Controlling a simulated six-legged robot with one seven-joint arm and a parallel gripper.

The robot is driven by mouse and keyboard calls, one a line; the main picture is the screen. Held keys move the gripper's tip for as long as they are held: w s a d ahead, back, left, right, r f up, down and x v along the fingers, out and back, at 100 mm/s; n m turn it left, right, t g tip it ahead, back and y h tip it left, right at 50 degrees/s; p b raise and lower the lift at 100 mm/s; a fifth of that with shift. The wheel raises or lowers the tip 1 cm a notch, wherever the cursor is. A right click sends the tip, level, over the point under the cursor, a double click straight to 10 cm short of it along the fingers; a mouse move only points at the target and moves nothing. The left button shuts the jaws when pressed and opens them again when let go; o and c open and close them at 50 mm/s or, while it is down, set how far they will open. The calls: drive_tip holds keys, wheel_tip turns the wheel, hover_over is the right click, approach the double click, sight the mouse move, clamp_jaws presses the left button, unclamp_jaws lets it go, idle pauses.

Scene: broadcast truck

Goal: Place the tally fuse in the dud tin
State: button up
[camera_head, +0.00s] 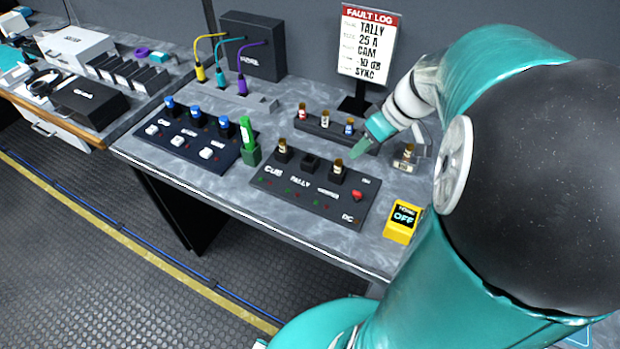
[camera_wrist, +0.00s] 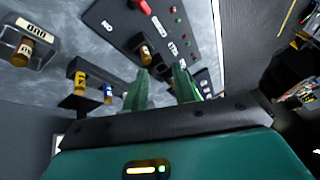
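The dark panel (camera_head: 310,195) has fuse sockets marked CUE, TALLY and one more. The TALLY socket (camera_head: 311,162) looks empty. Brown-topped fuses stand in the CUE socket (camera_head: 283,150) and the right socket (camera_head: 338,170). The dud tin (camera_wrist: 15,48) is at the upper left in the wrist view, with a brown fuse (camera_wrist: 24,50) in it; this fuse also shows at the right in the head view (camera_head: 407,152). I cannot read which fuse it is. My gripper (camera_wrist: 160,88) is open and empty, above the table between the panel and the fuse rack, apart from the tin.
A fault log sign (camera_head: 368,45) reads TALLY 25 A. A yellow box (camera_head: 402,226) showing OFF stands front right. A green tool (camera_head: 247,135) stands in a holder beside the switch panel (camera_head: 185,150).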

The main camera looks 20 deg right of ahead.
drive_tip(key=s+a+r+m+t+h, duration=0.1)
drive_tip(key=s+a+r+m+h, duration=0.1)
drive_tip(key=a, duration=0.6)
drive_tip(key=s+a+r+m+t+h, duration=0.1)
drive_tip(key=s+a+r+h, duration=0.1)
drive_tip(key=s+a+r, duration=0.2)
drive_tip(key=s+a, duration=0.2)
drive_tip(key=a, duration=0.2)
drive_tip(key=shift+s+a+r+m, duration=0.2)
drive_tip(key=shift+s+r+m, duration=0.1)
drive_tip(key=shift+m, duration=0.1)
